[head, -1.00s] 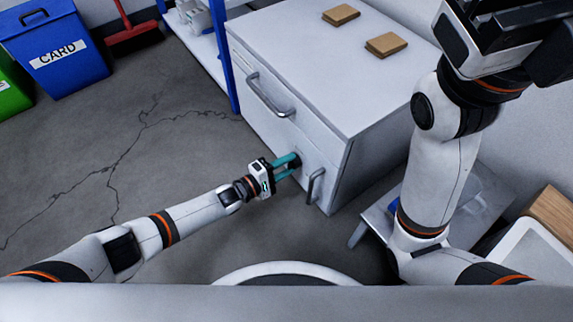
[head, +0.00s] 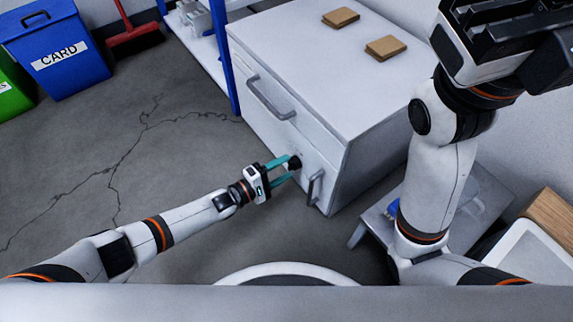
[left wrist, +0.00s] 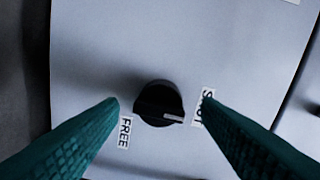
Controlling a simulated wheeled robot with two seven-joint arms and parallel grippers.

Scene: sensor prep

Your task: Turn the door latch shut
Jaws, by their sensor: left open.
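The latch is a round black knob (head: 295,162) on the front of the white cabinet. In the left wrist view the knob (left wrist: 158,98) sits between a FREE label (left wrist: 124,133) on the left and a partly covered SHUT label (left wrist: 204,108) on the right. Its white mark points right, toward the SHUT side. My left gripper (head: 283,170) is open, its teal fingers in front of the knob. In the left wrist view, gaps show between both fingers and the knob. My right gripper (head: 510,40) is at the top right, cut off by the frame edge; its fingertips cannot be made out.
The white cabinet (head: 310,75) has a drawer handle (head: 268,97) above the knob and a door handle (head: 314,187) to its right. Two brown blocks (head: 341,16) (head: 385,47) lie on top. A low grey table (head: 375,217) stands to the right.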

